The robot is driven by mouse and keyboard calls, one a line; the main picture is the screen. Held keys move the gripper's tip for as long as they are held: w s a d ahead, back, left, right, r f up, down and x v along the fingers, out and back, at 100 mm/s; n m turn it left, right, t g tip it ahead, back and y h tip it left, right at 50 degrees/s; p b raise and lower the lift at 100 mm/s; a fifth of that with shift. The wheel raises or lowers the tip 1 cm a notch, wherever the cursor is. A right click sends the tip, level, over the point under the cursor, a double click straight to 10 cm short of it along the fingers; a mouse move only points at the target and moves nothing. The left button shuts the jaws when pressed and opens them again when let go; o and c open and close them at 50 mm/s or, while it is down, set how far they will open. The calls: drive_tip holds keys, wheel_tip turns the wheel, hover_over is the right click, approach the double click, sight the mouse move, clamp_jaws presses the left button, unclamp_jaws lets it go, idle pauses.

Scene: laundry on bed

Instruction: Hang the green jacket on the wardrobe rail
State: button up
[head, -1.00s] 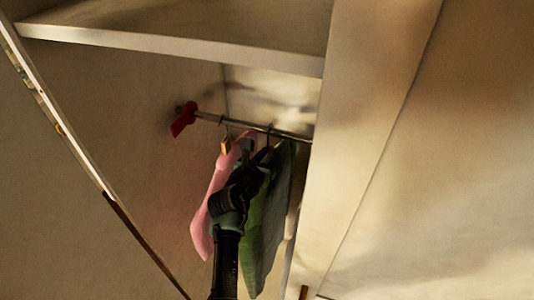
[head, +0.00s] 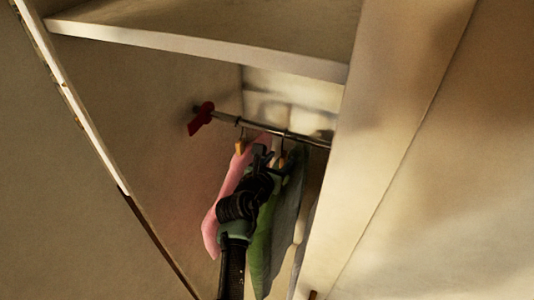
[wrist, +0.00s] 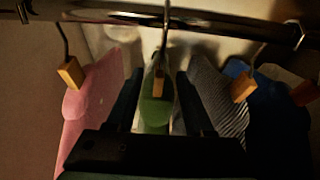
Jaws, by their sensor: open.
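The green jacket (head: 260,245) hangs from the wardrobe rail (head: 285,133), to the right of a pink garment. In the wrist view, the jacket (wrist: 155,112) is in the middle, with its hanger's hook (wrist: 166,40) reaching up to the rail (wrist: 215,23) and seeming to loop over it. My gripper (wrist: 158,92) is open, with one dark finger on each side of the jacket's hanger. In the head view, my gripper (head: 263,157) is just below the rail, and my arm covers part of the jacket.
The pink garment (wrist: 90,105) hangs on the left. A striped grey garment (wrist: 218,95) and a blue one (wrist: 265,110) hang close on the right. A shelf (head: 200,45) is above the rail, and a wardrobe upright (head: 350,150) stands to the right.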

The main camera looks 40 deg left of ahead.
drive_tip(key=b+v, duration=0.1)
drive_tip(key=v, duration=1)
drive_tip(key=shift+r, duration=0.2)
drive_tip(key=shift+s, duration=0.15)
